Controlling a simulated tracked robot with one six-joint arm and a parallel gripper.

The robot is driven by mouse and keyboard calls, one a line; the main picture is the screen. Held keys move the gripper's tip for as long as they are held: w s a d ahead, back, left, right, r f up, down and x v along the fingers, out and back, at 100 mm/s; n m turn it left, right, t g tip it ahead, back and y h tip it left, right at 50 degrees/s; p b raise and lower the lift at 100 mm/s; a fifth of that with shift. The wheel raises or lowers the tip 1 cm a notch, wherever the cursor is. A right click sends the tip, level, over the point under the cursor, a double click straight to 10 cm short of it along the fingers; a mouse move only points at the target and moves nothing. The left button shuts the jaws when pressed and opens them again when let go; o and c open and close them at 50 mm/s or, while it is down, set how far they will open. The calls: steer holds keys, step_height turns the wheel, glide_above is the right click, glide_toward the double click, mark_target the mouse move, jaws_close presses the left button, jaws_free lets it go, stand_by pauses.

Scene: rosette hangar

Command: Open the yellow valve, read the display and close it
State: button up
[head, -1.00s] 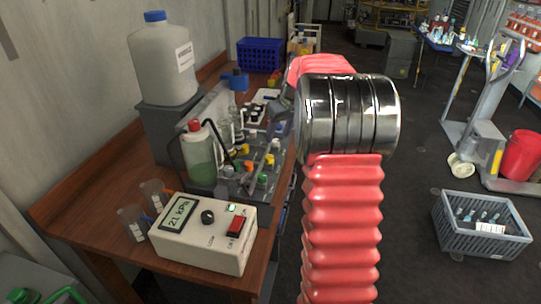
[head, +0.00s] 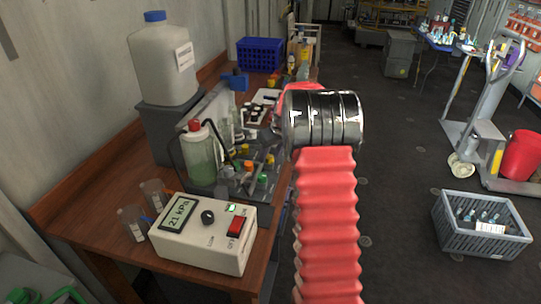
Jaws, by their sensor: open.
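Small coloured valve knobs sit on a grey manifold on the wooden bench, in the head view. A yellow knob (head: 270,158) is at its right side, and another yellowish one shows further left; I cannot tell whether either is open. The display (head: 179,213) on the white box reads 21 kPa. My gripper (head: 277,125) is mostly hidden behind my metal wrist joint, beyond and above the knobs. The little that shows is open, apart from the yellow knob, with nothing visibly held.
The white box (head: 206,238) has a black dial and red switch. A green-liquid bottle (head: 201,160), a large white jug (head: 163,62) and small beakers stand on the bench side. A blue crate (head: 260,54) is behind. A grey crate (head: 482,235) stands on the floor, right.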

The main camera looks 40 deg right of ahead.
steer(key=shift+w+f, duration=0.15)
steer(key=shift+f, duration=0.1)
steer(key=shift+c, duration=0.4)
steer(key=c, duration=0.9)
steer(key=shift+c, duration=0.2)
